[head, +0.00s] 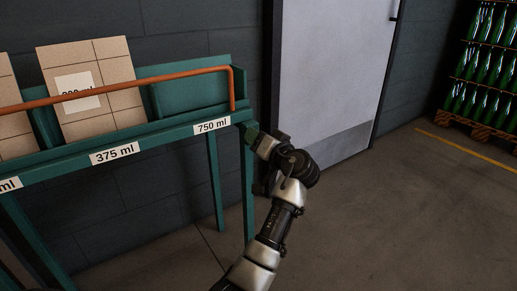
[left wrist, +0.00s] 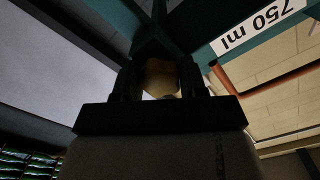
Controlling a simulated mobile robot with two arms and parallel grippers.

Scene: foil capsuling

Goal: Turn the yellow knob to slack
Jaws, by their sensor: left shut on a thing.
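My left gripper (head: 252,136) is at the right end of the green rack, beside the 750 ml label. In the left wrist view its two dark fingers are closed around a dull yellow-brown thing (left wrist: 161,75), which appears to be the yellow knob. The fingers and the shadow hide much of it, and I cannot read any marking or tell which way it is turned. In the head view the knob is hidden behind my gripper. My right gripper is not in view.
The green rack (head: 160,137) carries cardboard boxes (head: 95,90), a copper-coloured rail (head: 160,78) and labels such as 375 ml (head: 115,154). A grey door (head: 330,70) stands behind. The floor (head: 410,220) is clear.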

